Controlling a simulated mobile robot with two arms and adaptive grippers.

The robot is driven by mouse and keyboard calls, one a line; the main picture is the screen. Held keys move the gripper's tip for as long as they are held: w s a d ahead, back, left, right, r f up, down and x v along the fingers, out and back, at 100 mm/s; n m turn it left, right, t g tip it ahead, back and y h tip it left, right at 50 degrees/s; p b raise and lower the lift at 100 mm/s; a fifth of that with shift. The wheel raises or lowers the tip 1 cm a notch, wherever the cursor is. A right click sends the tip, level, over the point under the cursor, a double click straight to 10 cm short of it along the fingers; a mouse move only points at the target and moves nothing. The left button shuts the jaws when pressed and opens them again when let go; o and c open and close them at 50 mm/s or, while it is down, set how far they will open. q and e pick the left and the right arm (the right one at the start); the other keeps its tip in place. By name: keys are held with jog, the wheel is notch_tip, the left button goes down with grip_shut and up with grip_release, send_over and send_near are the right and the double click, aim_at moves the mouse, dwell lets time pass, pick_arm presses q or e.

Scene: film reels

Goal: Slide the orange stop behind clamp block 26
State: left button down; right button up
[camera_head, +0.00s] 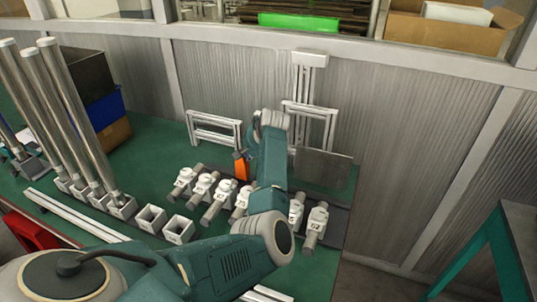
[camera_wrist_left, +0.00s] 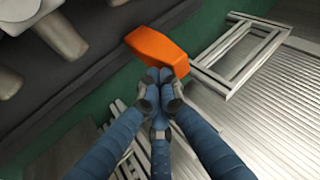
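The orange stop (camera_head: 240,167) stands behind the row of clamp blocks, near the middle of the bench. It also shows just beyond my fingertips in the left wrist view (camera_wrist_left: 157,49). My left gripper (camera_wrist_left: 161,88) has its fingers together against the near edge of the stop. In the head view the left gripper (camera_head: 247,155) is mostly hidden by my arm. White clamp blocks (camera_head: 221,192) hold grey cylinders in a row on a dark rail. My arm covers part of the row. The block numbers are too small to read surely, so I cannot pick out block 26. My right gripper is not in view.
Tall metal tubes (camera_head: 75,115) stand in sockets at the left. Empty square sockets (camera_head: 180,229) sit in front. A corrugated wall (camera_head: 420,130) closes the back.

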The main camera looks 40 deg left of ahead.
pick_arm(q)
jog(key=s+a, duration=0.3)
jog(key=a, duration=1.1)
jog(key=shift+s+p, duration=0.2)
jog(key=shift+p, duration=0.25)
